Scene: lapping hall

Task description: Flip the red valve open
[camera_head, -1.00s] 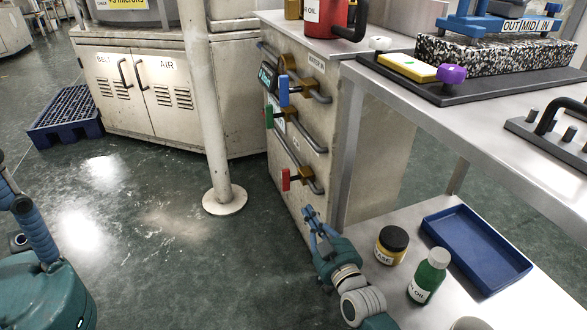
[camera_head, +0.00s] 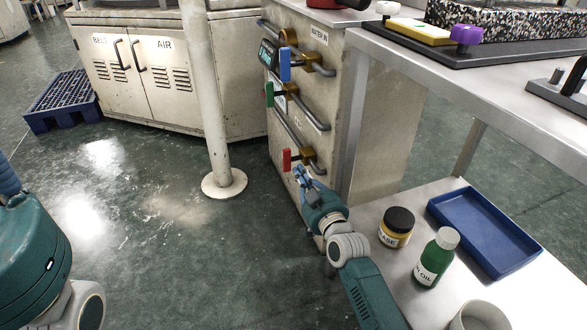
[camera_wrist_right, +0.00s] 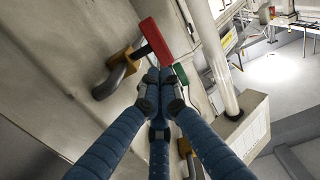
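The red valve handle (camera_head: 287,160) is on the lowest pipe on the side of the pale cabinet (camera_head: 335,110). It stands roughly upright beside its brass body (camera_head: 309,163). My right gripper (camera_head: 302,172) is just below and to the right of the handle. In the right wrist view the red handle (camera_wrist_right: 154,40) lies just beyond the blue fingertips (camera_wrist_right: 159,76), and its dark stem joins the brass body at left. The fingertips look close together with nothing seen between them; contact with the handle is unclear. My left gripper is out of view.
Above are a green handle (camera_head: 269,95) and a blue handle (camera_head: 285,65). At right, a lower shelf carries a yellow jar (camera_head: 396,228), a green bottle (camera_head: 433,260) and a blue tray (camera_head: 486,232). A white post (camera_head: 213,110) stands left of the cabinet; floor is clear between.

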